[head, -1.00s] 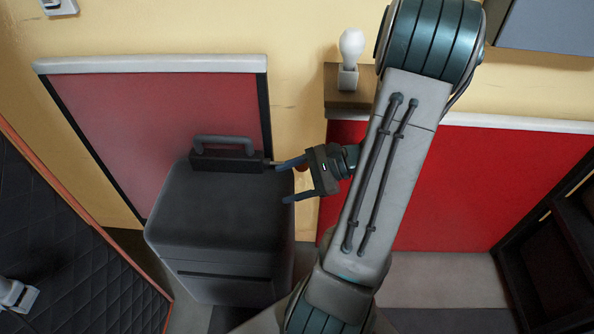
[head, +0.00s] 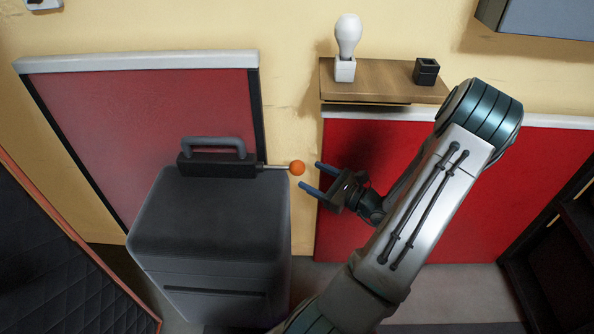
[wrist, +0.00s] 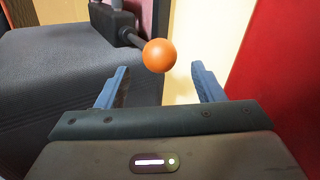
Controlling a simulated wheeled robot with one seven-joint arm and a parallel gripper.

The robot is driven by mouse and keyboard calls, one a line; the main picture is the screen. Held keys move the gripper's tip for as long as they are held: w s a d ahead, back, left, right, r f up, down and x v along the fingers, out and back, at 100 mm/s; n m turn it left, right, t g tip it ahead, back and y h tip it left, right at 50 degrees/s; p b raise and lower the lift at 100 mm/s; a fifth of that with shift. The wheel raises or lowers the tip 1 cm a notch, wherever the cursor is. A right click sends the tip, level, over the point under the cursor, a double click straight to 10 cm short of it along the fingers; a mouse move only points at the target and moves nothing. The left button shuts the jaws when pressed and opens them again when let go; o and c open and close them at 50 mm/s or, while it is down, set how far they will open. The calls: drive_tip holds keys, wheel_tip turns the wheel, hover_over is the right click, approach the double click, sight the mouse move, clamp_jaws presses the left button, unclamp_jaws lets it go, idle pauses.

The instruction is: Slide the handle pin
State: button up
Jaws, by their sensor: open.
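The handle pin is a thin rod ending in an orange ball (head: 297,168). It sticks out to the right from a black block with a grey handle (head: 213,148) on top of a dark grey cabinet. My gripper (head: 311,175) is open and empty, just right of the ball, its blue fingers pointing left at it. In the wrist view the ball (wrist: 159,55) sits beyond the fingertips, between their lines, apart from both. The pin's rod (wrist: 132,38) runs from the ball up-left to the black block.
The dark grey cabinet (head: 210,230) stands below the block. A wooden shelf (head: 385,82) holds a white bulb-shaped object (head: 347,45) and a small black cup (head: 426,71). Red panels line the wall. A dark padded panel (head: 50,255) is at the left.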

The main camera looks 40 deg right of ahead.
sight(297, 168)
drive_tip(key=x, duration=0.6)
drive_tip(key=shift+w+a+b, duration=0.1)
drive_tip(key=shift+w+b, duration=0.05)
drive_tip(key=shift+b, duration=0.25)
drive_tip(key=shift+c, duration=0.3)
